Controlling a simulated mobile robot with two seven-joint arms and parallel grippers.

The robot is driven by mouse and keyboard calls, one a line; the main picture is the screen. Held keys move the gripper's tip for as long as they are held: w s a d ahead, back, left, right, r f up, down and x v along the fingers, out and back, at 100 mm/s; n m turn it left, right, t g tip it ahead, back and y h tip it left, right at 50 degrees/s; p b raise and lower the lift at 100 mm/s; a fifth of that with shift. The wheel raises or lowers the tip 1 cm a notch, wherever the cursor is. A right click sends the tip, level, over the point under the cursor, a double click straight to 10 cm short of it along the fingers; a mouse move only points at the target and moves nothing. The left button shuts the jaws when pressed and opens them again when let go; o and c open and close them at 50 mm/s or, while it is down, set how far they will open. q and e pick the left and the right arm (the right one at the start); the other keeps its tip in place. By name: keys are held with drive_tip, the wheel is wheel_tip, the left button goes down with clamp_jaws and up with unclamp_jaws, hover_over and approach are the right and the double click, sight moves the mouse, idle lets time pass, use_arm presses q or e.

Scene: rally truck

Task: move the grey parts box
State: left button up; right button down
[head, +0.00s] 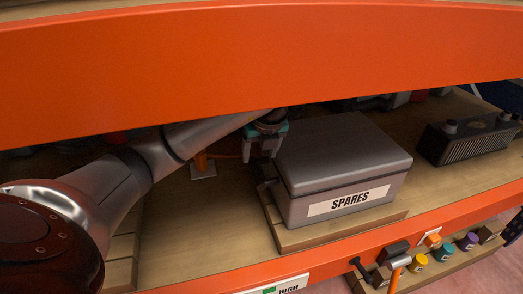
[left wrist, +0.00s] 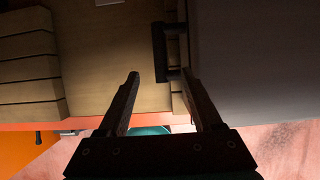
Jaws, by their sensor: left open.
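The grey parts box (head: 340,165) sits on a wooden pallet board on the shelf, lid closed, with a white "SPARES" label on its front. A dark handle (head: 264,178) sticks out from its left side. In the left wrist view the box's grey side (left wrist: 255,60) fills the right, with the handle bar (left wrist: 158,50) beside it. My left gripper (head: 261,150) is at the box's left side by the handle. Its fingers (left wrist: 160,77) are open, and the bar appears between the tips; I cannot tell the depth or any contact. My right gripper is not in view.
An orange shelf beam (head: 250,60) crosses above my left arm, and a lower orange beam (head: 330,245) runs along the front. A black slotted box (head: 468,138) stands right of the grey box, with bare shelf between. Small coloured jars (head: 445,252) sit lower right.

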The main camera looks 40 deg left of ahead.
sight(256, 171)
use_arm(q)
drive_tip(key=b+x, duration=0.2)
drive_tip(key=x, duration=0.9)
drive_tip(key=shift+f, duration=0.15)
drive_tip(key=shift+w+f+b, duration=0.1)
drive_tip(key=shift+f+b, duration=0.2)
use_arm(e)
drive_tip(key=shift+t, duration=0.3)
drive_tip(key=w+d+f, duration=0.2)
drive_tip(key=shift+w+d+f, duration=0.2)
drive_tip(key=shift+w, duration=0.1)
use_arm(q)
drive_tip(key=c, duration=1)
clamp_jaws()
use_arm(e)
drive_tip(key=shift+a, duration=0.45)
use_arm(q)
drive_tip(key=shift+a, duration=0.1)
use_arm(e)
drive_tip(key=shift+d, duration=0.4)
